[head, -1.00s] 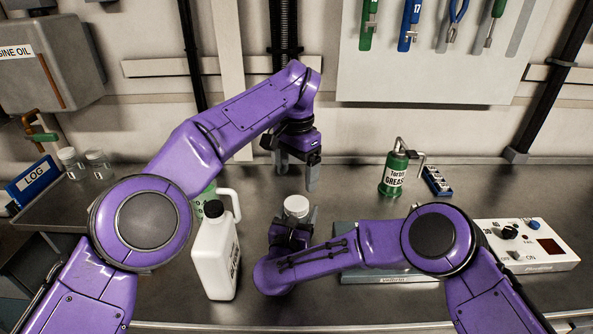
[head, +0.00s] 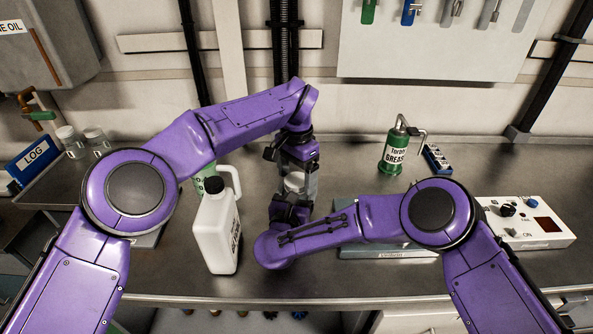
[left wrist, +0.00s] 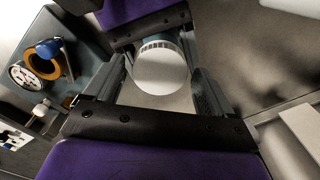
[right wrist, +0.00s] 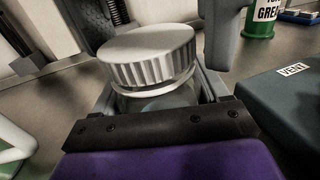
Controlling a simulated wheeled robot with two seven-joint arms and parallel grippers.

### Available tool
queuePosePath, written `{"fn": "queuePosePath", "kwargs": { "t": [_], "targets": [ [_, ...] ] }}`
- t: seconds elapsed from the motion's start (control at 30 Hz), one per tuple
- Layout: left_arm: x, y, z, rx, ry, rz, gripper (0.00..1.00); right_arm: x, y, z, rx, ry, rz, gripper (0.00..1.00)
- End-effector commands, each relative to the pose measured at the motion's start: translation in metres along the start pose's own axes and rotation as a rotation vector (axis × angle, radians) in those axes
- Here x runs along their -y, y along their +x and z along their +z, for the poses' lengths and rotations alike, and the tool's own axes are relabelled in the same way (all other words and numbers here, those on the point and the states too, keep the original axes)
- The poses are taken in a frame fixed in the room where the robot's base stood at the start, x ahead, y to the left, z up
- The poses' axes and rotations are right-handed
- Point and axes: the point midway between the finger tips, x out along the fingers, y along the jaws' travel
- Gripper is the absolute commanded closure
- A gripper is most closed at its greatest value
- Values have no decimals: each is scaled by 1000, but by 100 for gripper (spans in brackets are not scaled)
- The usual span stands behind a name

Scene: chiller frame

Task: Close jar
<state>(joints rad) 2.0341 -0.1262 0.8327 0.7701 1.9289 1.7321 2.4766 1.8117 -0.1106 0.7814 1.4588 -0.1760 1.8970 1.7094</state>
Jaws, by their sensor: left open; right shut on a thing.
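The jar (right wrist: 160,101) is clear and is held low in the bench area by my right gripper (head: 290,205), whose fingers are shut around it. A white ribbed lid (right wrist: 150,55) sits at the jar's mouth, with a clear rim showing below it; I cannot tell whether it is threaded on. The lid also shows in the head view (head: 294,181) and, from above, in the left wrist view (left wrist: 161,70). My left gripper (head: 295,188) is open, pointing down, with its fingers on either side of the lid. Gaps show between the fingers and the lid.
A white jug (head: 216,235) stands close left of the grippers. A grey-green box (head: 385,245) lies behind my right forearm. A green grease can (head: 394,153), a blue rack (head: 436,160) and a control panel (head: 525,222) stand to the right. Two small jars (head: 97,141) stand at far left.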

Motion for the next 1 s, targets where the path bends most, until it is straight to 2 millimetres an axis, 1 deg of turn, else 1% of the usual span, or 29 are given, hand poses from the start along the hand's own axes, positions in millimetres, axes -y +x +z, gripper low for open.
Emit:
{"fn": "queuePosePath", "kwargs": {
  "t": [0.03,0.07,0.1,0.17,0.2,0.23,0.43,0.47,0.53,0.57,0.67,0.7,0.87,0.9,0.97,1.0],
  "targets": [
    [0,0,0,0,0,0,16,0,0,0,0,0,0,100],
    [0,0,0,0,0,0,19,0,0,0,0,0,0,100],
    [0,0,0,0,0,0,32,0,0,0,0,0,0,100],
    [0,0,0,0,0,0,52,0,0,0,0,0,0,100],
    [0,0,0,0,0,0,64,0,0,0,0,0,0,100],
    [0,0,0,0,0,0,73,0,0,0,0,0,0,100],
    [0,0,0,0,25,0,73,0,0,0,0,0,0,100],
    [0,0,0,0,54,0,73,0,0,0,0,0,0,100],
    [0,0,0,0,172,2,73,0,0,0,0,0,0,100],
    [0,0,0,-1,246,2,73,0,0,0,0,0,0,100],
    [0,0,0,-1,551,3,73,0,0,0,0,0,0,100],
    [0,0,0,-1,682,3,73,0,0,0,0,0,0,100],
    [0,0,0,0,1202,2,73,0,0,0,0,0,0,100],
    [0,0,0,-1,1331,2,73,0,0,0,0,0,0,100],
    [0,0,0,-1,1524,1,73,0,0,0,0,0,0,100],
    [0,0,0,-1,1652,0,73,0,0,0,0,0,0,100]
  ]
}}
